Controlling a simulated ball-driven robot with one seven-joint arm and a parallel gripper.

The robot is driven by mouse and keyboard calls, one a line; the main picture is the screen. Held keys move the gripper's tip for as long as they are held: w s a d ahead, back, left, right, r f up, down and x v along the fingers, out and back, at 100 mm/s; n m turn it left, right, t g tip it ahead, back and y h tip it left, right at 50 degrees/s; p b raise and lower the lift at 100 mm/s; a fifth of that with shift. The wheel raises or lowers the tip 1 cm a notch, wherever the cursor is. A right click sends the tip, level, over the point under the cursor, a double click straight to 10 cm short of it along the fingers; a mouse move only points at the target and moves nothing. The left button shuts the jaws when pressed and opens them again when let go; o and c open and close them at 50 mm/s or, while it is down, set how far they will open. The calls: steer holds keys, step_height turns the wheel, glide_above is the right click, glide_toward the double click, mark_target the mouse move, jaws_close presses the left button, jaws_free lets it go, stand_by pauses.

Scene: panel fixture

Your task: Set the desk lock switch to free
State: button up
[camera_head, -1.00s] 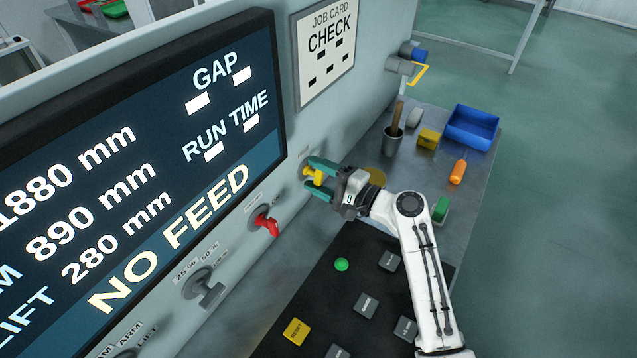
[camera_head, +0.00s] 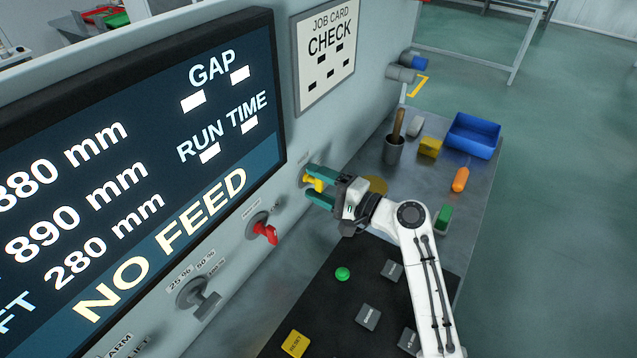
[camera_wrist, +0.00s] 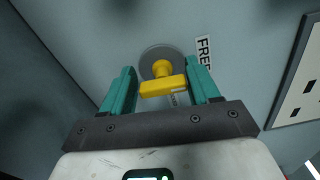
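The lock switch is a yellow T-shaped handle (camera_wrist: 163,86) on a round grey plate (camera_wrist: 150,54) on the panel. A FREE label (camera_wrist: 204,52) is to its right in the wrist view. A second label is mostly hidden behind the handle. The handle's bar lies nearly crosswise, slightly tilted. In the head view the yellow handle (camera_head: 314,183) shows at the fingertips. My gripper (camera_wrist: 161,80) is open, with one teal finger on each side of the handle and small gaps to its ends. My gripper (camera_head: 314,186) also shows in the head view.
A red switch (camera_head: 265,232) and a grey knob (camera_head: 203,298) sit lower left on the panel. A black button mat (camera_head: 320,300) lies below my arm. A cup (camera_head: 394,150), yellow block (camera_head: 430,147) and blue bin (camera_head: 473,136) stand on the desk behind.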

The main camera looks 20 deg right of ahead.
steer(key=shift+o, duration=1.3)
steer(key=shift+d, duration=0.1)
steer(key=b+v, duration=0.1)
steer(key=v, duration=0.9)
steer(key=shift+s+d, duration=0.15)
steer(key=shift+s, duration=0.2)
